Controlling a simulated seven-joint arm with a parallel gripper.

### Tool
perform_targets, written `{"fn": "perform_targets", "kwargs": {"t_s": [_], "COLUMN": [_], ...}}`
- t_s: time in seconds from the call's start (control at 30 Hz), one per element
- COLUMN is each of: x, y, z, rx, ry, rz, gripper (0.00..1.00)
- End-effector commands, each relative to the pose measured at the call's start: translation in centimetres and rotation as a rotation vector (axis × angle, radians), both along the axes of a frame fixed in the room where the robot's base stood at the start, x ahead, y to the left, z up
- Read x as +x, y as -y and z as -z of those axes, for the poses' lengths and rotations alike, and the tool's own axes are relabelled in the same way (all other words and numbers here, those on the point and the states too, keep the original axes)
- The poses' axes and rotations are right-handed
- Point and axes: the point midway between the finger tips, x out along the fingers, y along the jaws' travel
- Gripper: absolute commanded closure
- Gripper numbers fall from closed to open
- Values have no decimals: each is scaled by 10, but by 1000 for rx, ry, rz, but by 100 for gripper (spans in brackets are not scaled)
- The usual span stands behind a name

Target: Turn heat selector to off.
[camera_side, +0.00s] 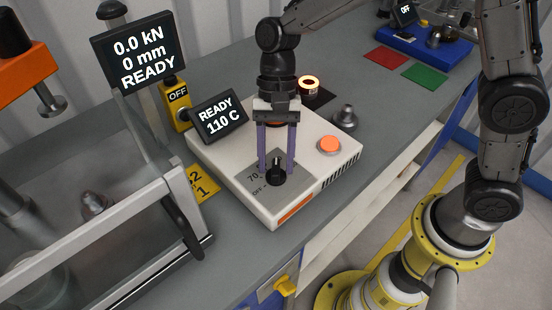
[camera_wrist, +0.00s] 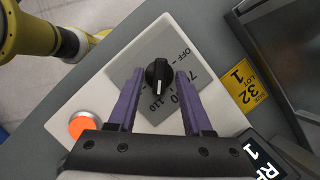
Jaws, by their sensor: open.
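The heat selector is a black knob (camera_side: 275,177) on a grey dial plate (camera_side: 258,190) on top of a white heater unit (camera_side: 225,158). In the wrist view the knob (camera_wrist: 156,77) has a white pointer line directed toward the 110 mark, away from OFF. The unit's small screen (camera_side: 218,116) reads READY 110 C. My gripper (camera_side: 276,168) points down over the knob with its purple fingers open. In the wrist view one finger is on each side of the knob, with gaps showing.
An orange button (camera_side: 329,144) sits on the heater unit near the knob. A glowing ring piece (camera_side: 309,86) and a grey metal part (camera_side: 345,116) stand behind it. A press frame (camera_side: 150,210) with its own screen (camera_side: 140,50) stands at the left.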

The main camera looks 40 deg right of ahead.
Motion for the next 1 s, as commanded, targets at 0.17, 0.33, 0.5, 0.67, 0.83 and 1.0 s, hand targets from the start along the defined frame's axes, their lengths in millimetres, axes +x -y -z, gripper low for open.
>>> {"fn": "perform_targets", "kwargs": {"t_s": [0.17,0.33,0.5,0.67,0.83,1.0], "x": [-2,-2,-2,-2,-2,-1], "y": [-1,-1,-1,-1,-1,-1], "z": [5,5,5,5,5,5], "rx": [0,0,0,0,0,0], "ry": [0,0,0,0,0,0], "rz": [0,0,0,0,0,-8], "gripper": [50,50,75,100,100,100]}}
